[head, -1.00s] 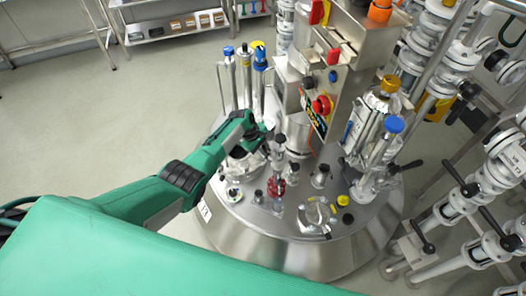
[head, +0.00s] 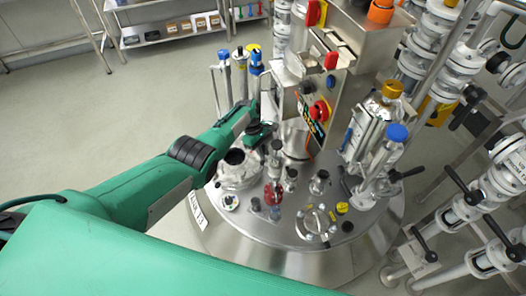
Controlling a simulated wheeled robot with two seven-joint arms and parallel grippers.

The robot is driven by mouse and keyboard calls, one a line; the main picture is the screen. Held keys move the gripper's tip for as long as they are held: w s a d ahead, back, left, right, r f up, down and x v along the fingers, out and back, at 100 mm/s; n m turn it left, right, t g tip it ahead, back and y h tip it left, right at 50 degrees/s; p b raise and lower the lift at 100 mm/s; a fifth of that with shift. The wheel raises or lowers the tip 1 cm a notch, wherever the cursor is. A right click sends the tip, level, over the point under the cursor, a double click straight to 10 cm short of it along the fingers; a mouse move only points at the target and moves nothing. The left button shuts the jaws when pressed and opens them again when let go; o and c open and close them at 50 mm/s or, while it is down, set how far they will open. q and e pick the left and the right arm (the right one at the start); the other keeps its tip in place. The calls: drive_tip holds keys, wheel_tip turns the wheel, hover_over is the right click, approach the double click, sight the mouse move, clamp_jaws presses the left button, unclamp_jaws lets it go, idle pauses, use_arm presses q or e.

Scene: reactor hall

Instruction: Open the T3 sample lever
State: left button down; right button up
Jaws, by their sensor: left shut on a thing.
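The round steel vessel lid (head: 285,232) carries several small fittings, and a label (head: 197,210) hangs on its left edge, too small to read surely. My left gripper (head: 264,131) reaches in from the left over the back left of the lid, beside a black-topped fitting (head: 276,147). It is shut on a small dark part that I take for the T3 sample lever; the wrist and fingers hide most of the lever. My right gripper is not in view.
A steel control box with a red knob (head: 320,111) stands just right of the gripper. Blue- and yellow-capped tubes rise behind it. A clamped pipe with a blue cap (head: 397,132) and valve pipework crowd the right. The floor at left is free.

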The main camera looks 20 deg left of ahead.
use_arm(q)
drive_tip(key=c, duration=1.4)
unclamp_jaws()
drive_tip(key=p+v, duration=0.1)
drive_tip(key=v, duration=1.2)
drive_tip(key=shift+a+r+p, duration=0.2)
drive_tip(key=shift+r+p, duration=0.1)
drive_tip(key=shift+w, duration=0.1)
